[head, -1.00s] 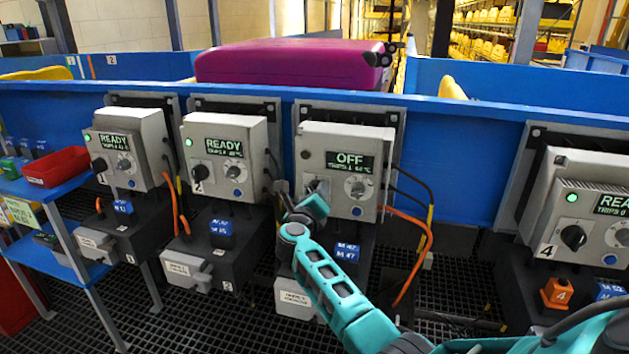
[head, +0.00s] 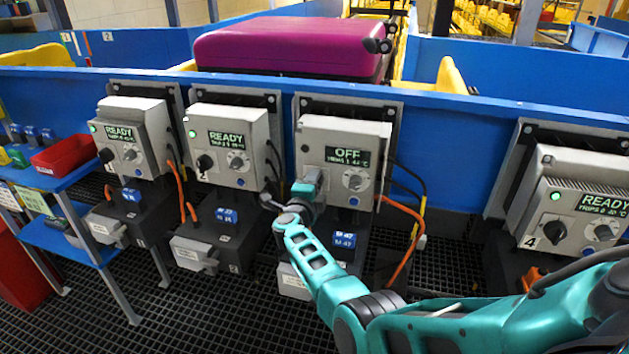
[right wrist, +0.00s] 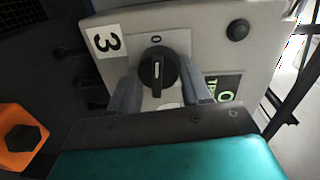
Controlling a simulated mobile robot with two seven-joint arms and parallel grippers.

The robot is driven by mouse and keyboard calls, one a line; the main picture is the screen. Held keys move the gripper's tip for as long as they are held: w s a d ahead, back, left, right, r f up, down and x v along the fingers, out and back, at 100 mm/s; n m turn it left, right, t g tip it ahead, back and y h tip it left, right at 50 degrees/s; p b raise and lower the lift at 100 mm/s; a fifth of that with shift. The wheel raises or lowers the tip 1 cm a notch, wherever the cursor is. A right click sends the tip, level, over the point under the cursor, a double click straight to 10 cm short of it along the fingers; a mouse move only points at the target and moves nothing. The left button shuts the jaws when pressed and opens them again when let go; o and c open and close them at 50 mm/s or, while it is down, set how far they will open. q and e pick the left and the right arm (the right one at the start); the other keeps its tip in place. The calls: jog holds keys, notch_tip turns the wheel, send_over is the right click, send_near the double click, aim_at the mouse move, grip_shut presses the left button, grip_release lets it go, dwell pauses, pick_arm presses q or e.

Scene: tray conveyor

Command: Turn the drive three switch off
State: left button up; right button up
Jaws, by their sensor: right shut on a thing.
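The drive three box (head: 345,140) is light grey, and its display (head: 347,155) reads OFF. Its black rotary switch (right wrist: 158,70) shows in the right wrist view, beside a label with the number 3. The white line on the switch points towards the 0 mark. My right gripper (right wrist: 160,88) has a finger on each side of the switch and is shut on it. In the head view my right gripper (head: 308,184) is at the left part of the box front and hides the switch. My left gripper is not in view.
The neighbouring drive boxes one (head: 128,110), two (head: 230,120) and four (head: 585,165) read READY with green lamps. Cables (head: 415,215) hang to the right of box three. A magenta suitcase (head: 290,45) lies behind the blue wall. A blue shelf (head: 80,183) stands left.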

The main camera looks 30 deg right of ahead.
jog(key=shift+a+n+p, duration=0.15)
jog(key=shift+n+p, duration=0.15)
jog(key=shift+n, duration=0.5)
jog(key=shift+f, duration=0.1)
jog(key=o, duration=0.9)
jog(key=shift+o, duration=0.8)
